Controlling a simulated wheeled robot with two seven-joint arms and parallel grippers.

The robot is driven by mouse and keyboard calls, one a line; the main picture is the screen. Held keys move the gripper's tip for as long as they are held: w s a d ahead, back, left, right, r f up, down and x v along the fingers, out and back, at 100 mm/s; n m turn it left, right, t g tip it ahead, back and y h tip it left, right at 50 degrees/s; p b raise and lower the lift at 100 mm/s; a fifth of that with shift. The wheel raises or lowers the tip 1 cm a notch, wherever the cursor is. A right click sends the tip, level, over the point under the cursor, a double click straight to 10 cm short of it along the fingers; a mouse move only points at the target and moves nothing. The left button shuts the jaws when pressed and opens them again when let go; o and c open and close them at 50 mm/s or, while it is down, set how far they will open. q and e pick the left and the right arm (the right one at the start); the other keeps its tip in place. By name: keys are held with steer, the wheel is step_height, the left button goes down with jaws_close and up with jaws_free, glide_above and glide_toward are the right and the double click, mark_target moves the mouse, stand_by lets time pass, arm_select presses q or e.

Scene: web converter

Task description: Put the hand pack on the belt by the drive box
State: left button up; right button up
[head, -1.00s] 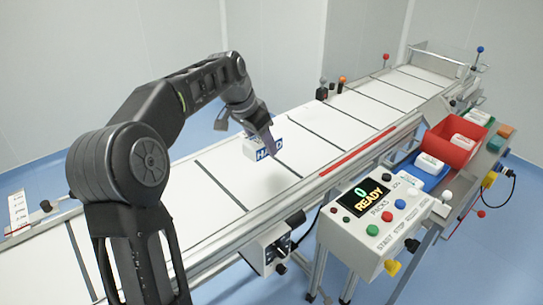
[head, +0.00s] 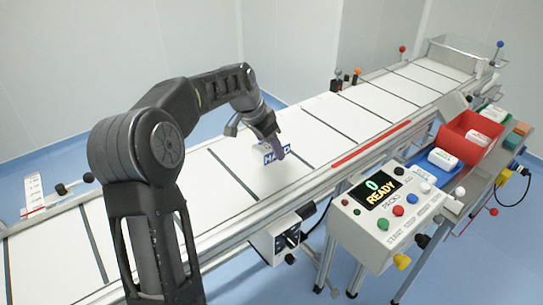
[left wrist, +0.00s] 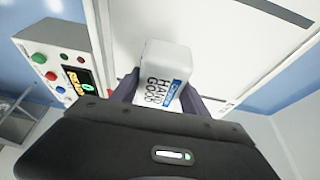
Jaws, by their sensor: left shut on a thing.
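The hand pack (head: 271,157) is a small white block with a blue-and-white label reading HAND. My left gripper (head: 263,138) is shut on it over the near half of the white belt (head: 226,170). In the left wrist view the pack (left wrist: 166,62) sits between the two dark fingers (left wrist: 160,95), its HAND GOOD label showing. A soft shadow lies on the belt near the pack; I cannot tell how high it is held. The drive box (head: 272,241), pale with a dark panel, hangs on the belt's front side. My right gripper is out of view.
A control box (head: 350,215) with a READY screen and several buttons stands right of the drive box. Beyond it are a red bin (head: 467,141) and a blue tray (head: 441,175) with white packs. A red strip (head: 371,145) lies along the belt's front rail.

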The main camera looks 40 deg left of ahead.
mark_target(271, 157)
arm_select(q)
steer(key=shift+f, duration=1.8)
steer(key=shift+f, duration=0.1)
steer(key=shift+f, duration=0.15)
steer(key=o, duration=1.5)
steer(key=v, duration=1.2)
steer(key=shift+r, duration=0.25)
steer(key=shift+a, duration=0.1)
